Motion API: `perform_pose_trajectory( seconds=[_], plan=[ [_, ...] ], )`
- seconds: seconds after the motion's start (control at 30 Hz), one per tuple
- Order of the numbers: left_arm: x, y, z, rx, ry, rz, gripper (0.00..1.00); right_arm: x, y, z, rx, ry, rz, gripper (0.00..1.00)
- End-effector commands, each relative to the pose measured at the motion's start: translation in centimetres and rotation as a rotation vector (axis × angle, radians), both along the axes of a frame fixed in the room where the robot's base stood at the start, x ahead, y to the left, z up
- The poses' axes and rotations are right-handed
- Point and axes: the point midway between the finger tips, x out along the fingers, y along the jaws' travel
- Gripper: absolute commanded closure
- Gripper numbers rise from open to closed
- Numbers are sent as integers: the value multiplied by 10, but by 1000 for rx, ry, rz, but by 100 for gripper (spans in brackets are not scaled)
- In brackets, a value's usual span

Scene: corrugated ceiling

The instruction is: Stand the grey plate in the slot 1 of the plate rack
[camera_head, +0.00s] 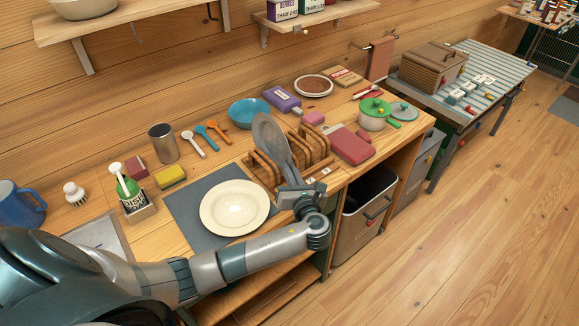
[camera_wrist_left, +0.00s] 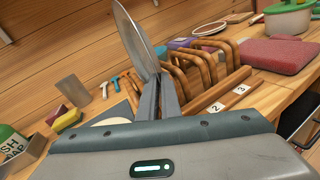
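The grey plate (camera_head: 267,134) is held on edge, slightly tilted, by my left gripper (camera_head: 290,172). In the left wrist view the plate (camera_wrist_left: 133,38) rises from between the closed fingers (camera_wrist_left: 159,96). The wooden plate rack (camera_head: 318,147) stands behind and to the right of the gripper; its dividers (camera_wrist_left: 183,78) show right of the plate in the wrist view. The plate is at the rack's left end, over or beside it; I cannot tell whether its lower edge touches the rack. Labels 2 and 3 show in the wrist view; label 1 is hidden. My right gripper is not in view.
A cream plate (camera_head: 235,222) lies on a grey mat (camera_head: 184,205) left of the rack. A blue bowl (camera_head: 243,113) and spoons (camera_head: 206,137) are behind. A red book-like block (camera_head: 350,146) lies close to the rack's right. The counter's front edge is near the gripper.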

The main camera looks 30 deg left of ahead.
Motion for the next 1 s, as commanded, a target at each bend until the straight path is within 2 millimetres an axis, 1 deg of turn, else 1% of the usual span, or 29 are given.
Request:
perform_pose_trajectory(
  seconds=[0.37, 0.47, 0.5, 1.0],
  plan=[
    [0, 0, -1, 1, -1, 0, 100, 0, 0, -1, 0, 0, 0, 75],
    [0, 0, -1, 1, -1, 0, 79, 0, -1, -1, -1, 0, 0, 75],
    [0, 0, -1, 1, -1, 0, 74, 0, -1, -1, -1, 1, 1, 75],
    [-2, 3, -3, 3, 4, 7, 74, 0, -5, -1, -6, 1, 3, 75]
  ],
)
